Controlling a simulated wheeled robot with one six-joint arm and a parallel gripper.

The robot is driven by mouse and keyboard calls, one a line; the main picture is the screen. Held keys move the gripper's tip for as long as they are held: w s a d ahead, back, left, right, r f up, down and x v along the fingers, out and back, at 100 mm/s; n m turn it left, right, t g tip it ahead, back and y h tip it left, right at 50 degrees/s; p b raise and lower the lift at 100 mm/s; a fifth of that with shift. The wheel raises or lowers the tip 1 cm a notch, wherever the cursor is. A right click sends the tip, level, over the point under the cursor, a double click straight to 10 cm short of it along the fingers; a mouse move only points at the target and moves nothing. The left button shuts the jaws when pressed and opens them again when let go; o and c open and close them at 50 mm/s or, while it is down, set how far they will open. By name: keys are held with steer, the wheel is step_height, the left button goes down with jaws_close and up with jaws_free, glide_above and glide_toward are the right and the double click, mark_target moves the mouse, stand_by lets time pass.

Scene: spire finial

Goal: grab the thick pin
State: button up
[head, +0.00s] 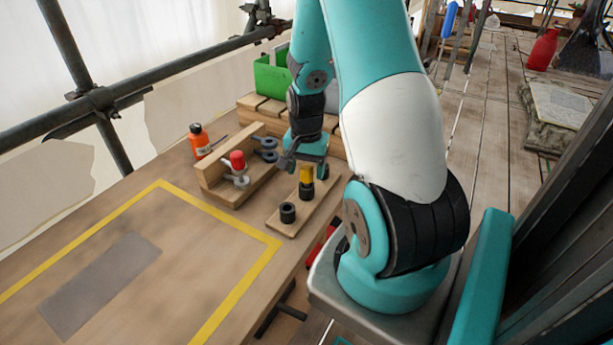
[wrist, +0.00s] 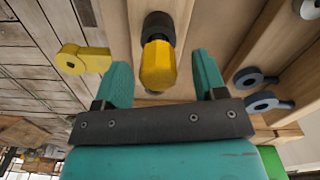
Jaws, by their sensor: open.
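A thick pin with a yellow faceted head (head: 306,175) stands upright in a black collar (head: 307,190) on a small wooden board (head: 275,225). In the wrist view, the yellow head (wrist: 158,66) shows large, with the dark collar (wrist: 158,24) beyond it. My gripper (head: 311,167) is at the yellow head, pointing down. In the wrist view its two teal fingers (wrist: 162,64) are open, one on each side of the head, with a visible gap on both sides. The part of the pin inside the collar is hidden.
A second black collar (head: 287,212) stands on the board's near end. A wooden rack (head: 215,185) beside it holds a red-topped piece (head: 237,160) and grey eyelets (head: 265,155). An orange bottle (head: 199,140) stands behind. A yellow lug (wrist: 80,59) shows left. The taped table area is largely clear.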

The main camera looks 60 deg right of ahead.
mark_target(307, 177)
step_height(307, 177, down, 3)
steer(key=shift+d+f, duration=0.1)
steer(key=c, duration=1.1)
steer(key=shift+o, duration=0.2)
